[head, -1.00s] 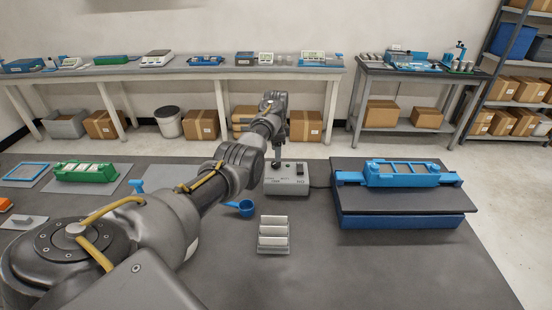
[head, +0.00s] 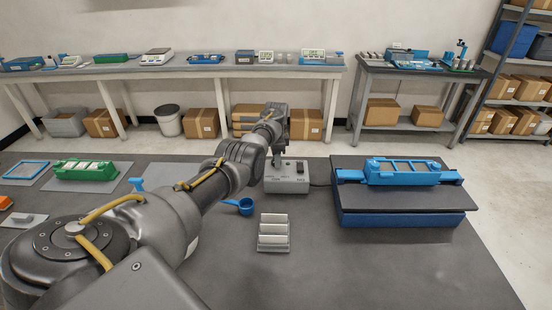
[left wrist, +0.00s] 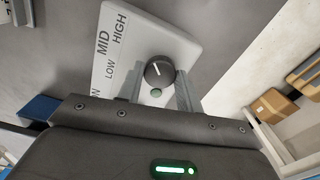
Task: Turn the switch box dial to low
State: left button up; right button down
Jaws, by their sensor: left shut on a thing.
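The switch box (head: 287,180) is a light grey box on the dark table, with a sloped labelled face. In the left wrist view its face (left wrist: 122,55) shows HIGH, MID and LOW. The round black dial (left wrist: 160,70) has a white mark tilted toward the picture's upper left; I cannot tell exactly which label it meets. My left gripper (head: 276,160) reaches down onto the box from above. In the left wrist view its fingers (left wrist: 157,90) stand on both sides of the dial, shut on it. My right gripper is out of view.
A blue fixture (head: 400,215) stands right of the box. A white slotted rack (head: 273,248) and a blue scoop (head: 246,207) lie in front of it. A green tray (head: 85,178) sits at the left.

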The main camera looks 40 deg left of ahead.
pick_arm(q)
jog(key=shift+c, duration=0.5)
jog(key=shift+n, duration=0.5)
jog(key=n, duration=0.3)
jog(key=shift+p, duration=0.3)
jog(key=n, duration=0.9)
jog(key=n+b, duration=0.1)
jog(key=n, duration=0.3)
jog(key=shift+n, duration=0.7)
